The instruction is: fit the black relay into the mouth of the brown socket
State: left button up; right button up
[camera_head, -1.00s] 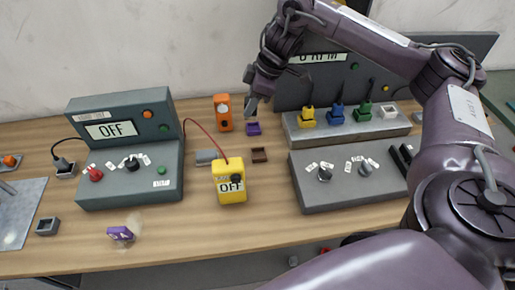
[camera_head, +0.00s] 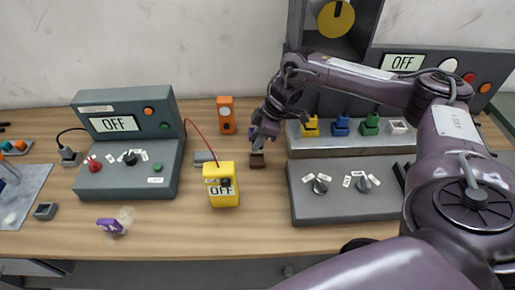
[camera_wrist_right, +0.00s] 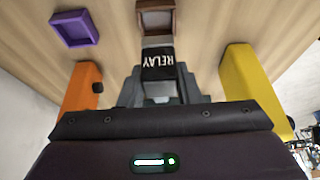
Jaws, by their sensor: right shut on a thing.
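The black relay (camera_wrist_right: 158,66), with a white RELAY label, is between the fingers of my right gripper (camera_wrist_right: 160,88) in the right wrist view. My right gripper (camera_head: 257,143) is shut on it. The brown socket (camera_wrist_right: 156,5) is just beyond the relay, with its square mouth open to view. The relay's far end overlaps the socket's near rim in the picture; I cannot tell whether they touch. In the head view the brown socket (camera_head: 257,162) is right under the gripper's fingertips, and the relay cannot be made out. My left gripper is not in view.
A purple socket (camera_wrist_right: 75,28) lies beside the brown one. A yellow meter (camera_head: 222,185), an orange device (camera_head: 226,115) and a grey socket (camera_head: 205,157) stand close by. Grey consoles flank the spot, left (camera_head: 125,170) and right (camera_head: 340,205). The front strip of the table is mostly clear.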

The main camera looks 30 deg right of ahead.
jog(key=shift+x, duration=0.8)
notch_tip(320, 180, down, 4)
jog(key=shift+s+d+r+p, duration=0.15)
jog(key=shift+r+p, duration=0.1)
jog(key=shift+p, duration=0.15)
jog(key=shift+f, duration=0.45)
jog(key=shift+f, duration=0.1)
jog(key=o, duration=1)
jog(key=shift+c, duration=0.2)
